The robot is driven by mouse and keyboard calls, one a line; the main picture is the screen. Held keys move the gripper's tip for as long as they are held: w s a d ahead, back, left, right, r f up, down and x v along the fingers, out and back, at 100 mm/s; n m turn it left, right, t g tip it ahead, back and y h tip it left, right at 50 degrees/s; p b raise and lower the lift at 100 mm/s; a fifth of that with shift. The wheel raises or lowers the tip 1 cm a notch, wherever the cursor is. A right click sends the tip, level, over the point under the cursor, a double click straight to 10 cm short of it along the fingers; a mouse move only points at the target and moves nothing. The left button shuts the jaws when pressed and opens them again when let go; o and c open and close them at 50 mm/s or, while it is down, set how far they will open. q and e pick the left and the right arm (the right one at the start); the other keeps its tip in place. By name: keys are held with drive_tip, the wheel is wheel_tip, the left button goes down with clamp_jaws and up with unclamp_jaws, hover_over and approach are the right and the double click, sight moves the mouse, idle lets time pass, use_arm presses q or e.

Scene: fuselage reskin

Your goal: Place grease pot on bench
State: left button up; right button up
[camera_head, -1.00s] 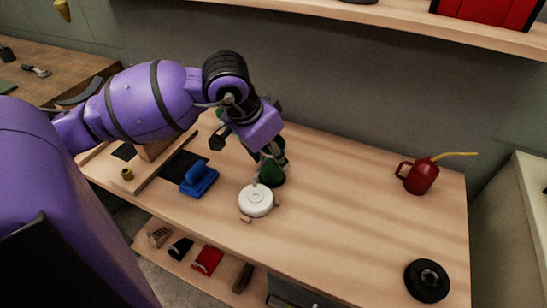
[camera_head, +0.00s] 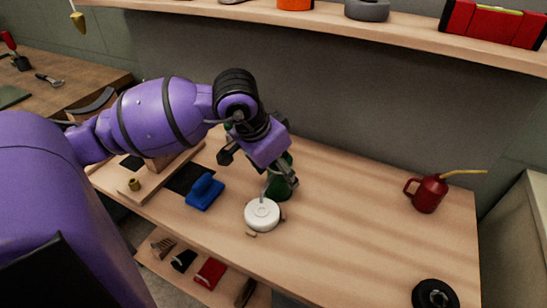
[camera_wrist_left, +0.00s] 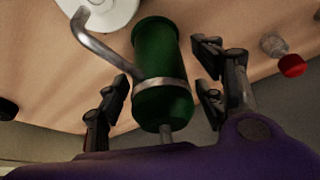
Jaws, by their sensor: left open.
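The grease pot appears to be the green cylinder (camera_head: 281,188) on the bench (camera_head: 350,215). In the left wrist view the green pot (camera_wrist_left: 158,58) has a silver band and a bent metal tube at its side. My left gripper (camera_head: 262,172) is over the pot with its fingers apart. In the left wrist view the fingers of the left gripper (camera_wrist_left: 163,80) lie on either side of the pot, with gaps showing. The pot appears to stand on the bench, partly hidden by the gripper. My right gripper is not in view.
A white round object (camera_head: 262,214) stands close in front of the pot. A blue block-like tool (camera_head: 205,192) is to the left. A red oil can (camera_head: 428,193) and a black ring (camera_head: 434,294) are at the right. The bench between is clear.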

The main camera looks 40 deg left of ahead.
use_arm(q)
drive_tip(key=d+p+v, duration=0.1)
drive_tip(key=v, duration=1.1)
drive_tip(key=shift+a, duration=0.45)
